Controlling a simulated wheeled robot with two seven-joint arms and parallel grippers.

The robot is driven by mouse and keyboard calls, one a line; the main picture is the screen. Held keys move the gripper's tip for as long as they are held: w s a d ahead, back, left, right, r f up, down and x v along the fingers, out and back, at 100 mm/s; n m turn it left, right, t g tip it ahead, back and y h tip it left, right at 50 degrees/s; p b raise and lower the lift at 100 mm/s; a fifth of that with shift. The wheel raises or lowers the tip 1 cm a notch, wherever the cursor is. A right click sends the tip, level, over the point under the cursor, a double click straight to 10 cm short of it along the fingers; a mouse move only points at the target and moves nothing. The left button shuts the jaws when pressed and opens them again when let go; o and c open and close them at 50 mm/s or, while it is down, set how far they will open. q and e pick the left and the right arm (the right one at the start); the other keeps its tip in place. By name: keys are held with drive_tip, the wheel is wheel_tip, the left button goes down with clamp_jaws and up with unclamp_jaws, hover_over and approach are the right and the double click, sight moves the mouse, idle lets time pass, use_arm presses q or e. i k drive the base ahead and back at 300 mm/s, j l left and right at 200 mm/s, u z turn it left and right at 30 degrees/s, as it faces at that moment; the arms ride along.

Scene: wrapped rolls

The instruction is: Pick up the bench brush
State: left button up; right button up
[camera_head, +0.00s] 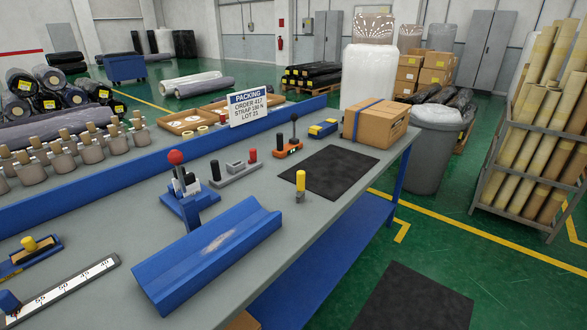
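I cannot make out for certain which thing on the grey bench (262,192) is the bench brush. A small upright tool with a yellow top and dark lower part (300,184) stands near the bench's front edge. A low blue item with a yellow knob (30,250) lies at the far left. A small blue and yellow item (322,128) lies towards the back, left of the cardboard box. No bristles can be told on any of them. Neither of my grippers is in view.
A blue V-shaped trough (207,255) and a red-knobbed lever stand (186,195) fill the bench's middle. A black mat (328,172), cardboard box (374,123), orange tool (288,149), red-knobbed grey block (235,171), ruler (65,290) and packing sign (248,108) surround them.

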sight(300, 193)
drive_tip(key=i+l+u, duration=0.3)
drive_tip(key=l, duration=0.25)
drive_tip(key=i+l+u, duration=0.1)
drive_tip(key=i+l, duration=0.2)
drive_tip(key=i+l+u, duration=0.15)
drive_tip(key=l, duration=0.25)
drive_tip(key=i+l+u, duration=0.15)
drive_tip(key=l, duration=0.2)
drive_tip(key=i+l+u, duration=0.15)
drive_tip(key=l, duration=0.2)
